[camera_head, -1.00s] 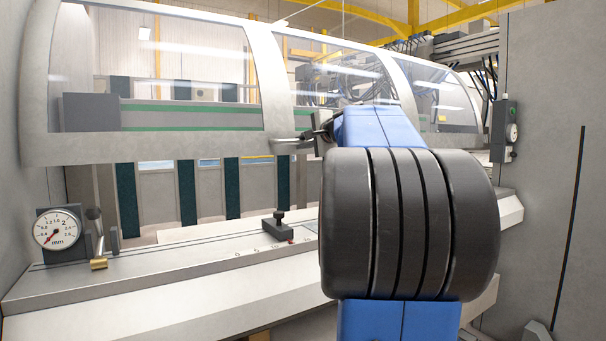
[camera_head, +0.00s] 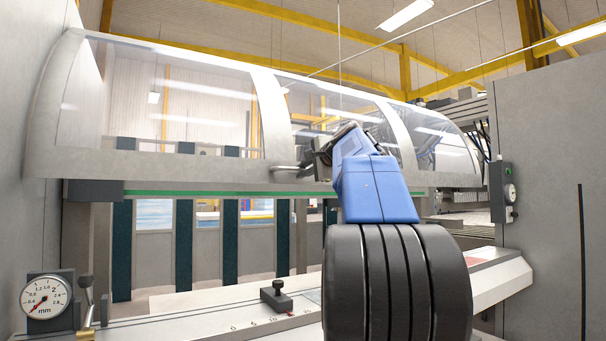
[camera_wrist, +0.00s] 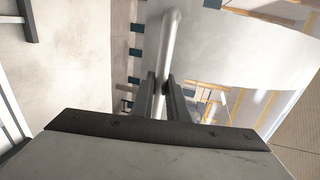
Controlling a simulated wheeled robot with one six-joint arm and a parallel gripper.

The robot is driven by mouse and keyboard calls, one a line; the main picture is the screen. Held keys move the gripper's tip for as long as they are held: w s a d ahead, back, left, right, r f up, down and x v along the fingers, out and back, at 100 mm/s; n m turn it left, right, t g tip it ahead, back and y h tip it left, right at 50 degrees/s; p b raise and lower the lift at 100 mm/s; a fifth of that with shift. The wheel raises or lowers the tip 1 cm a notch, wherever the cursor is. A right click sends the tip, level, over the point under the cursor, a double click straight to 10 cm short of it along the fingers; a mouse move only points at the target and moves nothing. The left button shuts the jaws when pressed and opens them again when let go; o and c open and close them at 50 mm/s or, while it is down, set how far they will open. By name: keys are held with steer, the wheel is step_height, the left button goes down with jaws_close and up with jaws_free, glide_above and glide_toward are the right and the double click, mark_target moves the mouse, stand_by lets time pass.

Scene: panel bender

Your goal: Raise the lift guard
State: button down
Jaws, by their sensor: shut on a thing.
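The lift guard (camera_head: 160,166) is a curved clear panel in a light grey frame, spanning the machine's width. Its lower edge stands well above the bed, with an open gap beneath. A round metal handle (camera_head: 287,172) sticks out from the lower frame; in the wrist view the handle bar (camera_wrist: 171,45) runs between the two dark fingers. My gripper (camera_wrist: 166,92) is shut on this bar. In the head view my gripper (camera_head: 312,163) is small and partly hidden by my blue and black arm.
A round dial gauge (camera_head: 46,297) stands at the lower left by a small lever. A black clamp knob (camera_head: 277,296) sits on the bed's ruled strip (camera_head: 225,325). A control box with a button (camera_head: 503,191) hangs on the right grey wall (camera_head: 545,130).

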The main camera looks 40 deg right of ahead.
steer(key=c, duration=1.7)
jaws_free()
steer(key=shift+c, duration=0.2)
steer(key=v, duration=1.7)
steer(key=shift+s, duration=0.15)
